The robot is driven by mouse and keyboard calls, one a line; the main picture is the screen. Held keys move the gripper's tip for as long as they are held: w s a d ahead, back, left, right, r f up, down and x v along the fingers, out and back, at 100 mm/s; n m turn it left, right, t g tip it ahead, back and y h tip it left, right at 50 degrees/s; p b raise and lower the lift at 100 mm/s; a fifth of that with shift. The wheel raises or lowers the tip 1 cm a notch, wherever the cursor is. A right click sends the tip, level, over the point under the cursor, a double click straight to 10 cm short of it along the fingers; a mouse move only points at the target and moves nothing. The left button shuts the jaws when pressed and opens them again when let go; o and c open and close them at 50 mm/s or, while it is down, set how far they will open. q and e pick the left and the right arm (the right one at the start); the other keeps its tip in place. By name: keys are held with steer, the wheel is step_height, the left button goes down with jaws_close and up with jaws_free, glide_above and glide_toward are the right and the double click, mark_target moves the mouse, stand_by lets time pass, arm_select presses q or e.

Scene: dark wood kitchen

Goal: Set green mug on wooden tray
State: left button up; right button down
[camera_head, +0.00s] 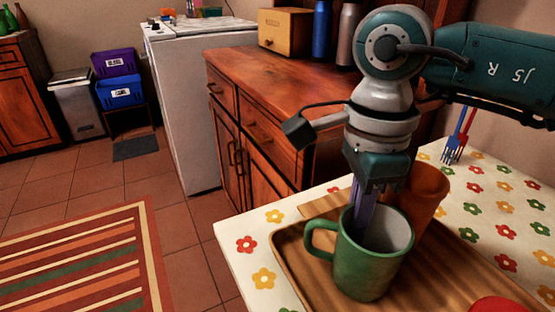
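The green mug (366,266) is upright over the wooden tray (290,248), with its handle to the left. It appears to rest on the tray, though its base is partly hard to judge. My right gripper (363,213) points down at the mug's back left rim, beside the handle. Its narrow purple-grey fingers are close together, and at least one reaches inside the mug. Whether they are clamped on the mug's wall cannot be made out. My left gripper is not in view.
An orange cup (424,194) stands close behind the mug on the right. A red object (497,304) shows at the bottom edge. Blue and red forks (457,140) are at the back of the flowered table (488,180). A wooden cabinet (262,100) stands behind the table.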

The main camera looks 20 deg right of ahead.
steer(key=shift+f, duration=0.2)
steer(key=c, duration=1.1)
jaws_free()
steer(key=shift+r, duration=0.1)
steer(key=shift+o, duration=0.2)
steer(key=shift+r, duration=0.25)
steer(key=shift+w+r+p, duration=0.1)
steer(key=shift+r+p, duration=0.8)
steer(key=shift+r, duration=5)
